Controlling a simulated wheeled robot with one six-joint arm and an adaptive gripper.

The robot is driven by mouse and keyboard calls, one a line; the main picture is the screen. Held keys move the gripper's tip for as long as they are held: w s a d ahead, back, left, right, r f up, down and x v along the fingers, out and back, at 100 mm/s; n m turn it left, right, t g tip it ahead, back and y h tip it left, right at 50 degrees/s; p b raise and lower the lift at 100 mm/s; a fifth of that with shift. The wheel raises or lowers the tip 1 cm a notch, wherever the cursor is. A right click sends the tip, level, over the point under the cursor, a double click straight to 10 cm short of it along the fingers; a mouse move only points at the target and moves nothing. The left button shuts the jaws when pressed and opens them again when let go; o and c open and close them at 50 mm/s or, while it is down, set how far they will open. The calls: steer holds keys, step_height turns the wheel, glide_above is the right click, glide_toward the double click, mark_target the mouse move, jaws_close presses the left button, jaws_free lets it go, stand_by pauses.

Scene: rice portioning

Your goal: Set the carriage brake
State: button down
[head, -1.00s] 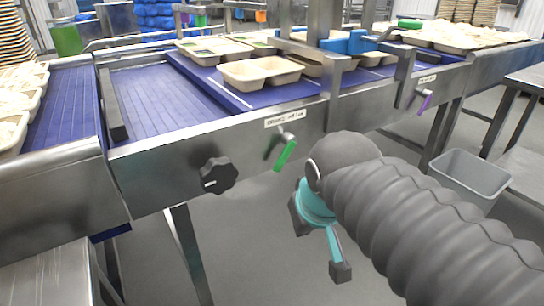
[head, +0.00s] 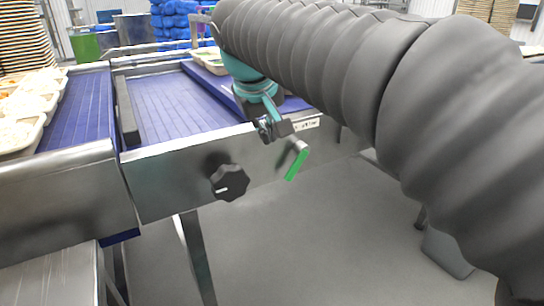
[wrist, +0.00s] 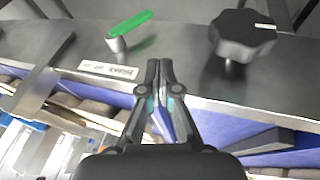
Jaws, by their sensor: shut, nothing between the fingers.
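A green-handled lever (head: 297,163) sits on the steel front rail of the conveyor, its handle hanging down and tilted slightly left. It also shows in the wrist view (wrist: 130,22), at upper left. A label (head: 306,124) is by its pivot, partly covered by my arm and too small to read surely. My gripper (head: 273,128) is at the rail's upper edge, just up and left of the lever's pivot. In the wrist view the fingertips (wrist: 158,66) are together and empty, between the lever and a black knob (wrist: 243,36), apart from both.
The black knob (head: 230,183) protrudes from the rail left of the lever. Blue belts (head: 165,105) lie behind the rail, with filled trays (head: 22,118) at far left. A grey bin (head: 447,252) stands on the floor at right. My arm hides the right side of the conveyor.

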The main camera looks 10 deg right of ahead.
mark_target(295, 162)
steer(key=shift+f, duration=0.1)
steer(key=x, duration=0.9)
steer(key=shift+f+b, duration=0.1)
steer(key=shift+b, duration=0.3)
steer(key=shift+w+d+f, duration=0.25)
steer(key=shift+d+f, duration=0.3)
steer(key=shift+d, duration=0.05)
steer(key=shift+w+d+f, duration=0.25)
steer(key=shift+d+f, duration=0.25)
steer(key=shift+d, duration=0.1)
steer(key=shift+w+d+f, duration=0.2)
steer(key=shift+d+f, duration=0.15)
steer(key=shift+d, duration=0.1)
steer(key=shift+f+b, duration=0.2)
steer(key=shift+b, duration=0.1)
